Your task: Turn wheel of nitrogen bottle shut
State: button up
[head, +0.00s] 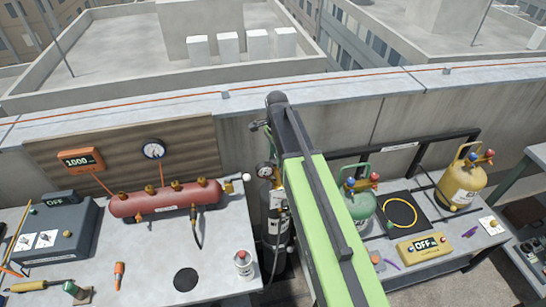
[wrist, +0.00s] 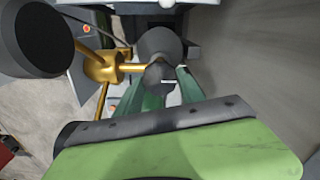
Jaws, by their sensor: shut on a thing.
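The nitrogen bottle (head: 275,228) is a dark cylinder standing in the gap between the two benches in the head view, partly hidden by my arm. A round gauge (head: 264,170) sits near its top. In the wrist view its brass valve (wrist: 101,67) has a stem running right to a dark grey wheel (wrist: 158,42). In the head view my arm hides the wheel.
The left bench holds a red manifold (head: 165,197), a grey box (head: 55,235) and a spray can (head: 244,264). The right bench holds a green bottle (head: 360,207), a yellow bottle (head: 462,180) and a yellow meter (head: 423,246). A parapet (head: 200,106) runs behind.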

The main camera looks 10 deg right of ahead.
jog(key=shift+a, duration=0.1)
jog(key=o, duration=1.4)
jog(key=shift+s, duration=0.1)
jog(key=shift+c, duration=0.2)
notch_tip(320, 180, up, 17)
jog(key=p, duration=1.7)
jog(key=shift+r, duration=0.2)
